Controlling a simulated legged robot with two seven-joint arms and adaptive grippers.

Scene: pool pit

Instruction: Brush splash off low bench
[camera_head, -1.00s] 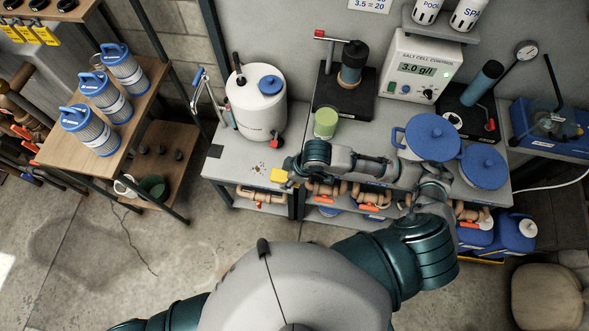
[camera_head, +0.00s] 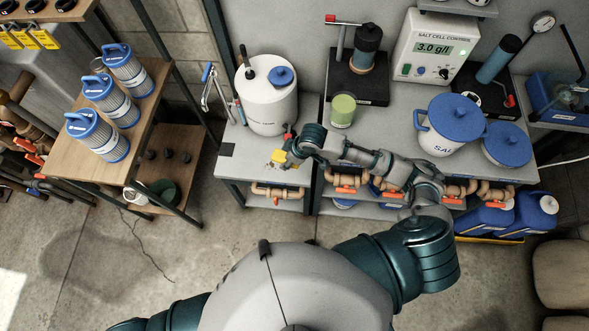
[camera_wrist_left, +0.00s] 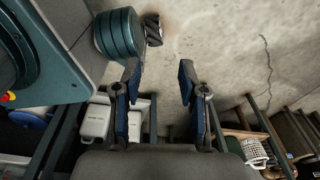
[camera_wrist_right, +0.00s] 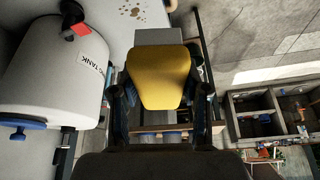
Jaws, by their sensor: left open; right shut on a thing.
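My right gripper (camera_wrist_right: 163,100) is shut on a yellow pad (camera_wrist_right: 158,77), which also shows in the head view (camera_head: 278,157). The splash (camera_wrist_right: 133,11), several small brown spots, lies on the bench at the top of the right wrist view, beyond the pad. In the head view I cannot clearly make out the spots near the pad. I cannot tell whether the pad touches the bench. My left gripper (camera_wrist_left: 160,85) is open and empty, with bare concrete floor beyond its fingers.
A white tank (camera_head: 265,105) stands on the bench just behind my right gripper. A green-topped cup (camera_head: 342,110) and a white pot with a blue lid (camera_head: 448,125) stand farther right. Pipes with orange handles (camera_head: 347,190) run under the bench. A wooden rack with filter cartridges (camera_head: 112,103) is at left.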

